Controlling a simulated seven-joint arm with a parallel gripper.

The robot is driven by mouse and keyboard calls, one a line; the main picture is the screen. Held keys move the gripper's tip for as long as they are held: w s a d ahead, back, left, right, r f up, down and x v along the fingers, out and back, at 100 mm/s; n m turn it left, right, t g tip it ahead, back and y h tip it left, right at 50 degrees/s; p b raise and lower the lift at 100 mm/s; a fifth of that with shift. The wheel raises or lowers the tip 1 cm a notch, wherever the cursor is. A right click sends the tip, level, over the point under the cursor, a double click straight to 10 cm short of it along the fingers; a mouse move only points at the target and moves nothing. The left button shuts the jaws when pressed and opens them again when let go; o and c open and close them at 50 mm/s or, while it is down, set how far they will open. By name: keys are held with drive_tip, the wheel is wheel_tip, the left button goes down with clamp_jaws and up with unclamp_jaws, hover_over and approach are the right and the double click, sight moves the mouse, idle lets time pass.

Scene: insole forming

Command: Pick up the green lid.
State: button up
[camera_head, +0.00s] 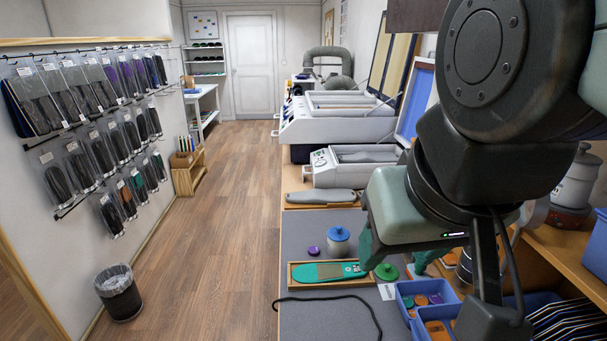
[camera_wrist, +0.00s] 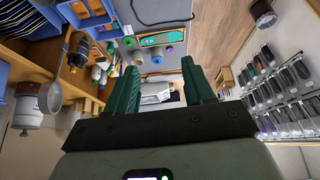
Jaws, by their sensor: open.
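The green lid (camera_head: 386,271) is a small round disc on the grey work mat (camera_head: 315,230), just right of the wooden tray. It looks to have a small knob on top. My gripper (camera_head: 393,267) is open and empty. In the head view its green fingers appear on either side of the lid. In the wrist view the lid (camera_wrist: 129,41) shows small and farther off, beyond the left finger and not between the fingertips (camera_wrist: 160,68). The gripper is therefore apart from the lid.
A wooden tray (camera_head: 298,284) holds a green insole. A jar with a blue lid (camera_head: 339,235) and a purple lid (camera_head: 314,251) stand behind it. Blue bins (camera_head: 408,293) are at front right. A black cord (camera_head: 345,299) lies in front.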

drive_tip(key=w+d+n+g+h, duration=0.1)
drive_tip(key=w+d+n, duration=0.1)
drive_tip(key=w, duration=0.5)
drive_tip(key=w+d+n, duration=0.2)
drive_tip(key=w+n, duration=0.1)
drive_tip(key=w, duration=0.3)
drive_tip(key=n+g+h, duration=0.2)
drive_tip(key=n+h, duration=0.3)
drive_tip(key=n, duration=1.2)
hover_over(388, 266)
drive_tip(key=s+a, duration=0.2)
drive_tip(key=a, duration=0.2)
wheel_tip(388, 266, down, 38)
drive_tip(key=shift+w+d, duration=0.1)
drive_tip(key=shift+w, duration=0.05)
drive_tip(key=shift+x, duration=3.05)
drive_tip(key=shift+w+r, duration=0.1)
drive_tip(key=shift+w, duration=0.05)
drive_tip(key=shift+c, duration=0.3)
clamp_jaws()
